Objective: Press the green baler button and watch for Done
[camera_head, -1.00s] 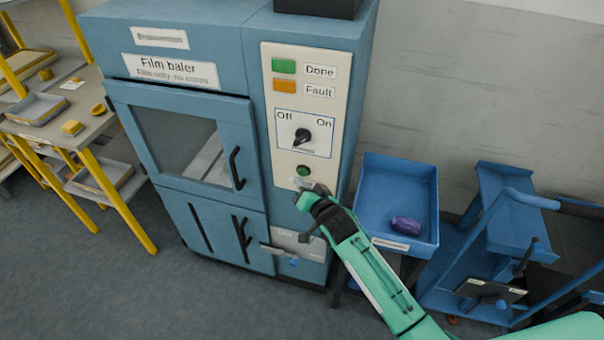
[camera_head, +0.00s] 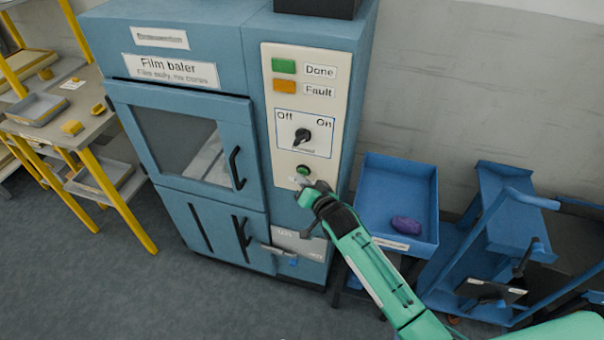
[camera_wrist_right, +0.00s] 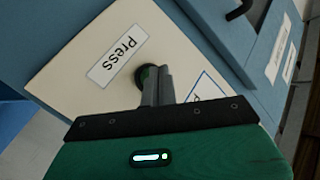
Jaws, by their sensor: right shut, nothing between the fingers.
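The film baler (camera_head: 185,110) is a blue cabinet with a cream control panel (camera_head: 270,130). The green button (camera_head: 303,170) sits low on the panel, and it also shows in the right wrist view (camera_wrist_right: 141,76), partly hidden behind my fingers. My right gripper (camera_head: 302,183) is shut and empty, its fingertips at or just in front of the button; I cannot tell whether they touch. The Done lamp (camera_head: 284,66) is green and the Fault lamp (camera_head: 285,86) is orange; I cannot tell if either is lit. My left gripper is not in view.
A rotary switch (camera_head: 302,136) sits above the button between Off and On. A blue tray (camera_head: 397,185) with a purple roll (camera_head: 407,224) stands right of the baler. A blue trolley (camera_head: 500,235) is at far right. A yellow-legged table (camera_head: 85,130) is at left.

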